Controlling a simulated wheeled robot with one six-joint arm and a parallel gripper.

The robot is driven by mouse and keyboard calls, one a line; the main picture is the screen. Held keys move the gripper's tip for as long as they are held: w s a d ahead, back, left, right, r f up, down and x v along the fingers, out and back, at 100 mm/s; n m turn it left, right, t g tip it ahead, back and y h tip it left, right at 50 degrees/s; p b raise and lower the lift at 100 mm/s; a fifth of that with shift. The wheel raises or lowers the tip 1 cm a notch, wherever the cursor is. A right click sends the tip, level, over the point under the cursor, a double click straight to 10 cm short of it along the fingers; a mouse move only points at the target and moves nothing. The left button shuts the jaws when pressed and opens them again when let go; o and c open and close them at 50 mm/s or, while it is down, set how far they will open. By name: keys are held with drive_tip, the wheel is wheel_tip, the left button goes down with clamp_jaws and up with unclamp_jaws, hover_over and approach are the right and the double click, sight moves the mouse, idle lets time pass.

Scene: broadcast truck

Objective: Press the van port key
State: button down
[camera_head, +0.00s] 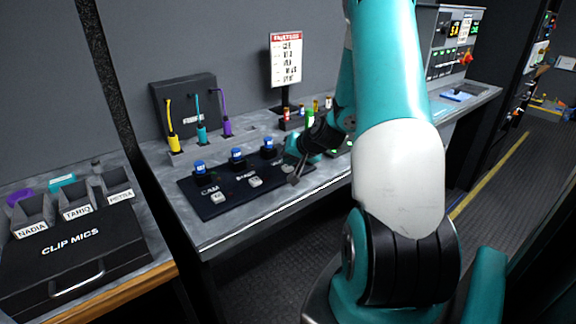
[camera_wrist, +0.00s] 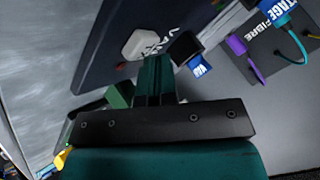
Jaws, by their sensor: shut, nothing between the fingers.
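A dark key panel (camera_head: 236,203) lies on the desk with three pale keys in a row. The van port key (camera_wrist: 143,42) is a pale key beside white lettering that seems to read VAN; in the head view it is largely hidden by my gripper. My gripper (camera_head: 294,181) is shut and empty, pointing down over the right part of the panel. In the wrist view my closed fingers (camera_wrist: 155,68) point toward the key, with their tips just beside it. I cannot tell whether they touch it.
Blue-topped connectors (camera_head: 237,155) stand behind the keys; one labelled VAN (camera_wrist: 201,66) is close to my fingers. Yellow, teal and purple cables (camera_head: 226,124) rise behind. A clip mics case (camera_head: 75,250) is at left.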

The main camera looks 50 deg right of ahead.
drive_tip(key=shift+r, duration=0.2)
drive_tip(key=shift+r+p, duration=2.25)
drive_tip(key=shift+r, duration=0.7)
